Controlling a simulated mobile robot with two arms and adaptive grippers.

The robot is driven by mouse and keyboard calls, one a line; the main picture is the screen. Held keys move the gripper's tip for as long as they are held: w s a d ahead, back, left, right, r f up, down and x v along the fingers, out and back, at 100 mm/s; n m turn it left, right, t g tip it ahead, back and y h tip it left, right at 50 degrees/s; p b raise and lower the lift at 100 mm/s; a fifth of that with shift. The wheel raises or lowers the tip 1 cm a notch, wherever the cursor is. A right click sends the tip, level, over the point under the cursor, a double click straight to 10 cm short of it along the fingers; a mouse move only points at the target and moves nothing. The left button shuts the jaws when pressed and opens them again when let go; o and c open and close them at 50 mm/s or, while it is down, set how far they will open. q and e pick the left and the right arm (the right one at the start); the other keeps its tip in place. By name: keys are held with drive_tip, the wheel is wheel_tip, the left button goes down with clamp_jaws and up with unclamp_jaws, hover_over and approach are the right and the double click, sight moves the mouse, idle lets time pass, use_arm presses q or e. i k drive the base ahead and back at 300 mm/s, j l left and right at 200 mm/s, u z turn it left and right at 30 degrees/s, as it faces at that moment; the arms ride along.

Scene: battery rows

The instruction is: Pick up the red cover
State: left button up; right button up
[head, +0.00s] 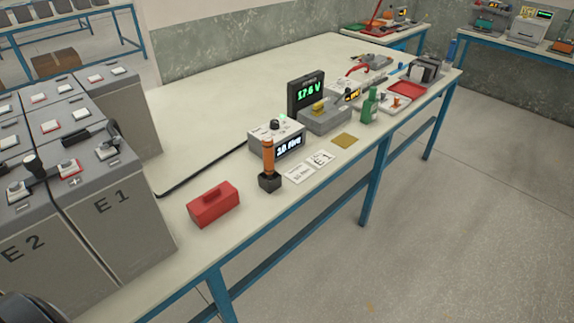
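Neither of my grippers can be made out in the head view. A dark rounded shape at the bottom left corner is cut off and cannot be identified.
An orange-handled tool (268,158) stands in a dark holder right of the cover. Behind it are a grey meter box (262,134), a black display (306,94) and a green bottle (368,107). White cards (320,158) lie near the front edge. Open floor (450,230) lies right.

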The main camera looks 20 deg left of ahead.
sight(209, 206)
drive_tip(key=u, duration=1.3)
